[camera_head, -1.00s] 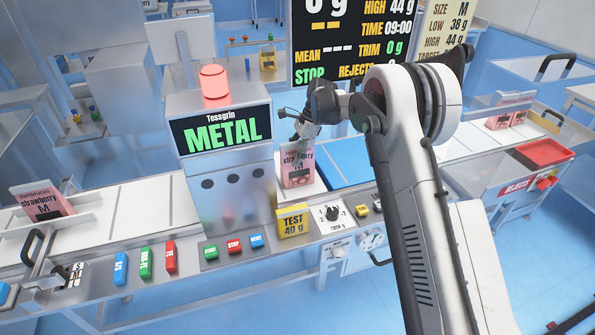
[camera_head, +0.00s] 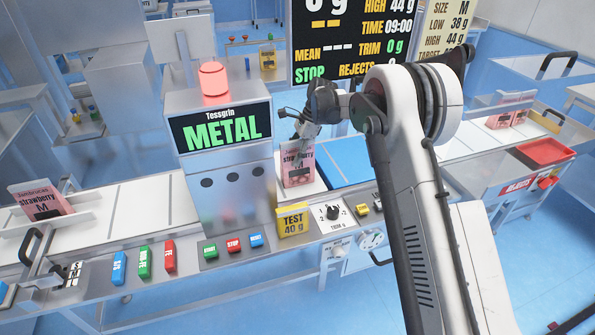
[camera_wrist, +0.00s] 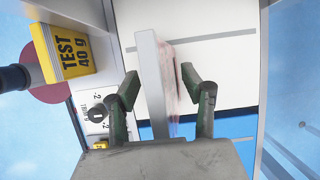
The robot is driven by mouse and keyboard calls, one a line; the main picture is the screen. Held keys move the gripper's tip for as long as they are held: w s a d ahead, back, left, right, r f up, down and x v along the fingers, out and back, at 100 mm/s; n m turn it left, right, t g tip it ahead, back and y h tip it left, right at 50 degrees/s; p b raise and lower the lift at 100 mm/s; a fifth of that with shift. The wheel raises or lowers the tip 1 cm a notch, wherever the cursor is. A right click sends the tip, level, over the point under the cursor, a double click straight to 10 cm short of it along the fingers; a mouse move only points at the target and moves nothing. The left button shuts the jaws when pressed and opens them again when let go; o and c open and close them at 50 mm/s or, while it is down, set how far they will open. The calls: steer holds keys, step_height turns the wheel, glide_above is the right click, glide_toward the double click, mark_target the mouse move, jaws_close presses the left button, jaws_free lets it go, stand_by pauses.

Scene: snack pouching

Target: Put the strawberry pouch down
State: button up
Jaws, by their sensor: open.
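The pink strawberry pouch (camera_head: 298,165) stands upright on the white belt just right of the metal detector in the head view. In the wrist view the pouch (camera_wrist: 173,75) lies edge-on between the fingers, beside a pale upright plate. My gripper (camera_head: 300,132) is at the top of the pouch. In the wrist view my gripper (camera_wrist: 158,82) is open, its two fingers spread on either side of the pouch and plate. The pouch's lower edge is hard to see there.
The metal detector (camera_head: 222,165) shows METAL under a red lamp. A yellow TEST 40 g block (camera_head: 293,220) and a dial (camera_head: 333,213) are in front. Another strawberry pouch (camera_head: 42,201) stands at left. A blue belt section (camera_head: 345,160) is clear at right. A red rejects tray (camera_head: 545,151) is farther right.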

jaws_close()
steer(key=shift+r, duration=0.1)
stand_by(0.3)
